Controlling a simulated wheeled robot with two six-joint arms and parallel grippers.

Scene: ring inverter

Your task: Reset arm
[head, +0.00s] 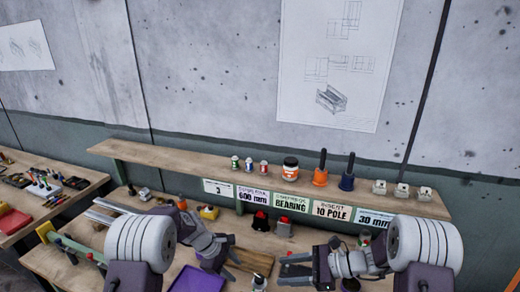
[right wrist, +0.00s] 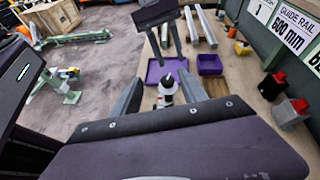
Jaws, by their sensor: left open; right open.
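My left gripper (head: 232,267) is open over the bench, near the purple tray (head: 197,280), with nothing seen between its fingers. My right gripper (head: 283,270) is open and points left across the bench. In the right wrist view its two grey fingers (right wrist: 160,92) stand apart. A small white and black item (right wrist: 167,88) shows between them in that view, resting on the bench beyond; I see no finger touching it. The same item seems to stand at the bottom edge of the head view (head: 259,284).
A yellow bin (head: 209,212) and metal rails lie behind my left arm. A purple bin (right wrist: 209,64) sits beside the tray.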

